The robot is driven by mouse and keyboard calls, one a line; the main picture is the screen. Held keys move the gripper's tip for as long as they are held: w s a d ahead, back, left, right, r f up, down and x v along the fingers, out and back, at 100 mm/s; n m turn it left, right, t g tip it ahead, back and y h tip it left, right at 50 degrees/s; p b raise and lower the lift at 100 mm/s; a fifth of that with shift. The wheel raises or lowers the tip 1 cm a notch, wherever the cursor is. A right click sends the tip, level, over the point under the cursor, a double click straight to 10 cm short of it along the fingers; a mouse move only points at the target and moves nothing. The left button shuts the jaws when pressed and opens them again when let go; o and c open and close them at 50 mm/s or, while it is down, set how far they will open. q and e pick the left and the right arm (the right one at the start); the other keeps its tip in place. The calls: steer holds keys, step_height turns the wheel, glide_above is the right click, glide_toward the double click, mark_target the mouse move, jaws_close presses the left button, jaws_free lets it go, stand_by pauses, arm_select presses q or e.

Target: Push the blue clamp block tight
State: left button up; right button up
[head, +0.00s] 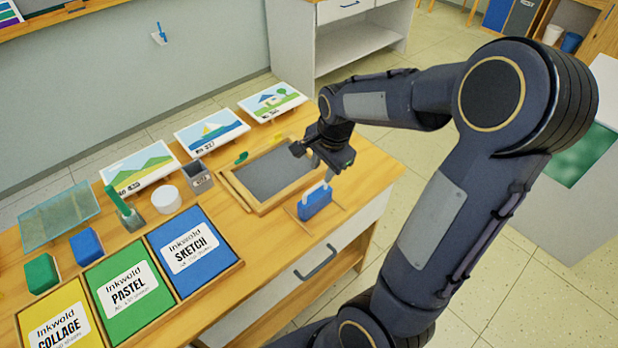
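The blue clamp block (314,204) stands on the wooden table near its right front edge, just in front of the wood-framed grey board (272,168). A pale upright handle shows on top of the block, and thin wooden strips lie at its base. My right gripper (322,172) is just above and behind the block, over the board's right end. Its fingers are small and dark here, so I cannot tell their opening or whether they touch the handle. Any gap between block and frame is hard to judge. My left gripper is out of view.
Blue, green and yellow paper pads (188,250) lie in a wooden tray at the front left. Several painted cards (211,131) line the back edge.

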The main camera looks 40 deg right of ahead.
mark_target(317, 185)
steer(key=f, duration=0.2)
steer(key=w+f, duration=0.1)
steer(key=f, duration=0.2)
steer(key=shift+f, duration=0.3)
jaws_close()
steer(key=shift+w, duration=0.1)
